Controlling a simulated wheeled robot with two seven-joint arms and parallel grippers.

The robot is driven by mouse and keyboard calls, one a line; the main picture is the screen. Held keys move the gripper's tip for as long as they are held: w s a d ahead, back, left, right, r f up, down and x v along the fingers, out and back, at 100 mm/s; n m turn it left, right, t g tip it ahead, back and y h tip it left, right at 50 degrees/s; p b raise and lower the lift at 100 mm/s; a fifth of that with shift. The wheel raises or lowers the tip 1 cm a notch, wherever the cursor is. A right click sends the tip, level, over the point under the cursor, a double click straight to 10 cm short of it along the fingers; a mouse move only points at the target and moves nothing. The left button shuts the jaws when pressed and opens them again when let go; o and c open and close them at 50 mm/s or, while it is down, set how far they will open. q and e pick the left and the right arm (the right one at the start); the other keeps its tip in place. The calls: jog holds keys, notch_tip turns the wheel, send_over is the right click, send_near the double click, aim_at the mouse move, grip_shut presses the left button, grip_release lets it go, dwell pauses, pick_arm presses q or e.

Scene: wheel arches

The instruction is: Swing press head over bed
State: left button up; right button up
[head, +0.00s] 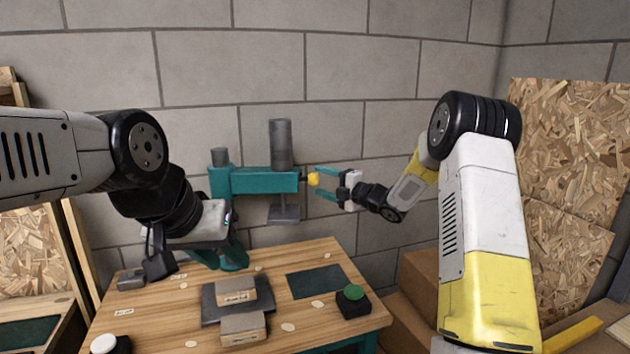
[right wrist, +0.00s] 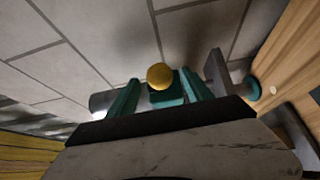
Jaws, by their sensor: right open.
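The press has a teal head arm (head: 255,181) with a grey cylinder (head: 281,145) on top and a grey pressing plate (head: 284,213) below. The head arm points right, with the plate to the right of the dark grey bed (head: 209,304). A yellow knob (head: 314,179) is at the arm's right end. My right gripper (head: 317,181) is open, its teal fingers on either side of the knob; the right wrist view shows the knob (right wrist: 159,76) between the fingers. My left gripper (head: 215,258) is near the press foot; its fingers are hard to tell apart from the teal base.
A dark mat (head: 316,281), a green button (head: 353,293) and a white button (head: 104,344) are on the wooden table (head: 180,325). A block wall stands behind; larger cartons (head: 421,276) are to the right.

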aim_at(315, 179)
jog(key=shift+x, duration=1.75)
jog(key=shift+c, duration=0.2)
grip_shut()
